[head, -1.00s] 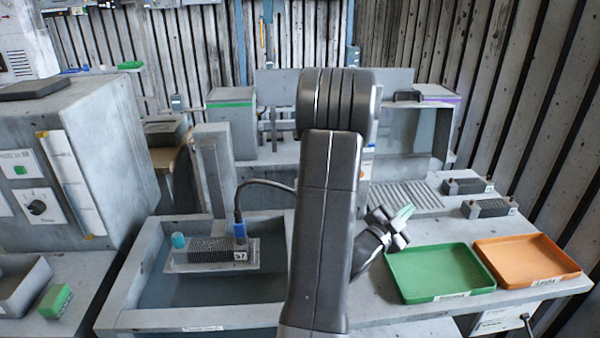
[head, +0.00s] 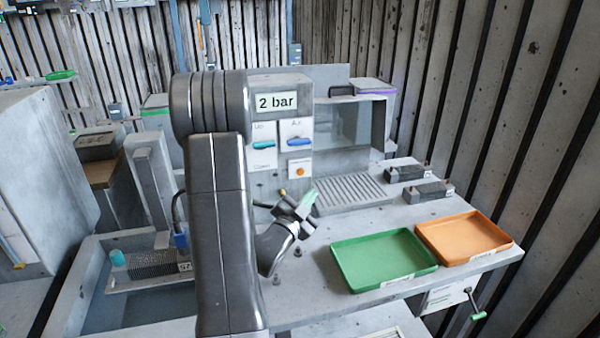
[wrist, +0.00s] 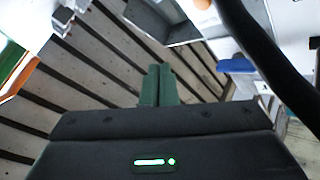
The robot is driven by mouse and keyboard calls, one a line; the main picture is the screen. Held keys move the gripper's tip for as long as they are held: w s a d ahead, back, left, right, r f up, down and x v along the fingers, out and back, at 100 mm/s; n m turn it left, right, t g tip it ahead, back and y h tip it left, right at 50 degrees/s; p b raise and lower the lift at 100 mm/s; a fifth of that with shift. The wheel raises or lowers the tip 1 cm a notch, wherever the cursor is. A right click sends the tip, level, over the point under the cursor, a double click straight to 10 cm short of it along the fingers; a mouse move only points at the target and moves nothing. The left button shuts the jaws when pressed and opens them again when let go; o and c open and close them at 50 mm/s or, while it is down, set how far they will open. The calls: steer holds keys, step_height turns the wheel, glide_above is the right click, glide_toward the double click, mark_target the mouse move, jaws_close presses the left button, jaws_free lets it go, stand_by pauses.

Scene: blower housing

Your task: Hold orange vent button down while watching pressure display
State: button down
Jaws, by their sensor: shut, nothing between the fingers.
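The orange vent button (head: 299,171) sits on a white plate on the front of a grey panel in the head view. The pressure display (head: 276,102) is above it and reads "2 bar". My gripper (head: 309,198) is in front of and below the button in that picture, apart from it. Its green fingers are shut with nothing between them. The shut fingers (wrist: 160,86) also show in the middle of the wrist view. I cannot identify the button surely in the wrist view.
A teal lever (head: 263,145) and a blue lever (head: 299,142) sit above the button. A green tray (head: 384,288) and an orange tray (head: 466,259) lie on the bench at right. A ribbed rack (head: 352,190) is right of my gripper. A basin (head: 62,300) is at left.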

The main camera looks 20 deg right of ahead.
mark_target(300, 172)
steer(key=shift+w+d+p, duration=0.15)
steer(key=shift+w+p, duration=0.35)
steer(key=shift+w, duration=1.55)
steer(key=shift+w+d+p, duration=0.1)
steer(key=shift+w+p, duration=0.4)
steer(key=shift+w, duration=1.55)
steer(key=shift+w+b, duration=0.15)
steer(key=shift+b, duration=0.2)
steer(key=shift+w, duration=0.25)
steer(key=shift+w+b, duration=0.4)
steer(key=shift+b, duration=0.1)
stand_by(0.8)
steer(key=shift+s, duration=0.1)
stand_by(0.9)
steer(key=shift+s+b, duration=0.35)
steer(key=shift+b, duration=0.2)
steer(key=shift+s, duration=0.35)
